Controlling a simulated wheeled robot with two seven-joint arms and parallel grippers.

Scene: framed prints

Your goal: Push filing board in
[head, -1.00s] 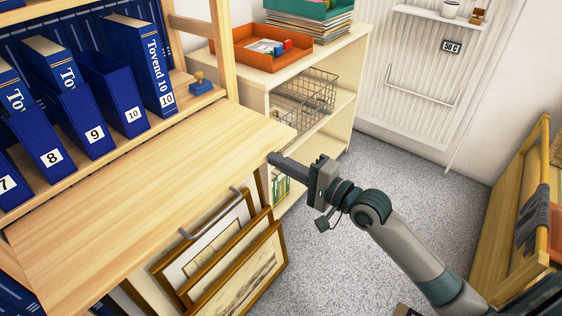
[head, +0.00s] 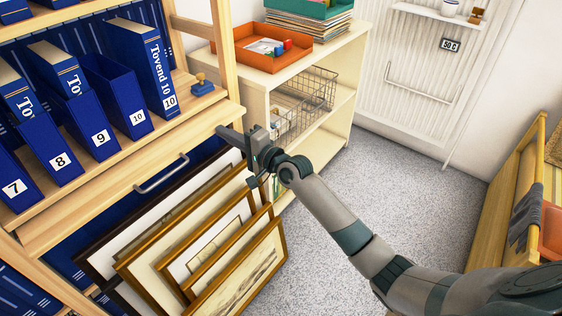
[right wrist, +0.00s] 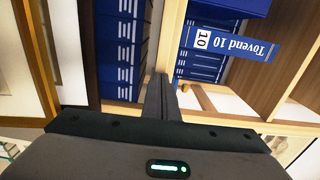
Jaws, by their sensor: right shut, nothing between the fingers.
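The filing board (head: 120,195) is the light wooden board under the row of blue binders in the shelf at left. Only a narrow strip and its front edge with the metal bar handle (head: 161,174) show in front of the binders. My right gripper (head: 228,135) is shut and empty. Its fingertips are at the right end of the board's front edge and appear to touch it. In the right wrist view the shut fingers (right wrist: 160,97) point at a light wooden edge (right wrist: 173,40). My left gripper is not in view.
Several framed prints (head: 205,240) lean below the board, close under my right gripper. A low shelf (head: 345,75) with an orange tray (head: 272,46) and wire baskets (head: 305,100) stands to the right. Grey floor (head: 400,180) is open beyond my arm.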

